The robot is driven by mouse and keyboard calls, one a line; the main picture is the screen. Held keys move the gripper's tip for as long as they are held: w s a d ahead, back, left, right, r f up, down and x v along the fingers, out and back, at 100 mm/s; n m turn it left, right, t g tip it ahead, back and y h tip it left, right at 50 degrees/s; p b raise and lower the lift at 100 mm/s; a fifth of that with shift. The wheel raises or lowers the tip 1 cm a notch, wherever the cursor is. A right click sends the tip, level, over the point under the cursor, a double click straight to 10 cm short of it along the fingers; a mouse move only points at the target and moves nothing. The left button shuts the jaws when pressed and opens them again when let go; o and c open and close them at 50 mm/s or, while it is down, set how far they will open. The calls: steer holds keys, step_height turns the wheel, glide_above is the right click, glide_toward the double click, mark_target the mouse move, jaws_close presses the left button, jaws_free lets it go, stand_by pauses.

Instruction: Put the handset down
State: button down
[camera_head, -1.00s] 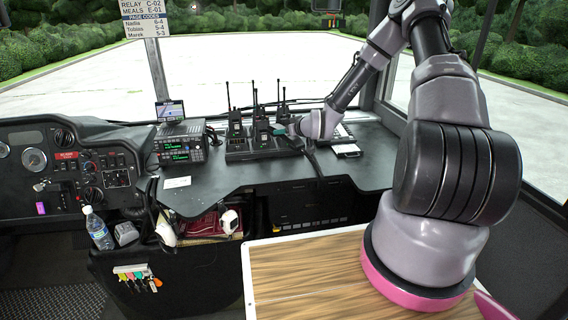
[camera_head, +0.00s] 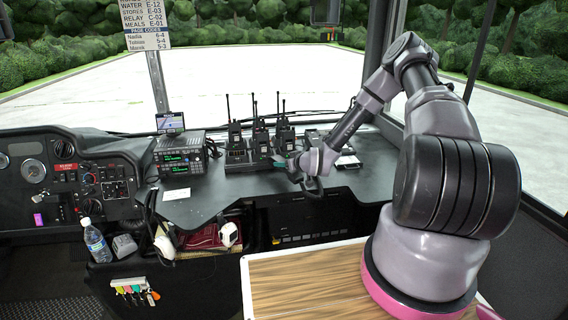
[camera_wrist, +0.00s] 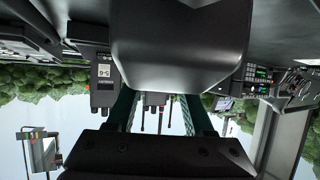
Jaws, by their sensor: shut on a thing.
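My gripper (camera_head: 281,164) has green fingers and is over the dark dashboard shelf, just in front of the radio charger (camera_head: 240,166). It is shut on a dark handset (camera_wrist: 180,48), which fills the upper middle of the wrist view between the green fingers. The handset's far end and most of its shape are hidden or cut off. I cannot tell from the head view whether it touches the shelf. Several black handsets with antennas stand upright in the charger, one of them (camera_head: 236,138) at the left. A handset labelled 5-6 (camera_wrist: 103,78) shows beside the left finger in the wrist view.
A radio unit (camera_head: 181,155) with green digits stands left of the charger, with a small screen (camera_head: 170,122) behind it. A white card (camera_head: 175,194) lies on the shelf. The shelf (camera_head: 235,185) is bare in front of the charger.

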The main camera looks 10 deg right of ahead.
steer(key=shift+f, duration=0.2)
steer(key=shift+c, duration=1.4)
jaws_free()
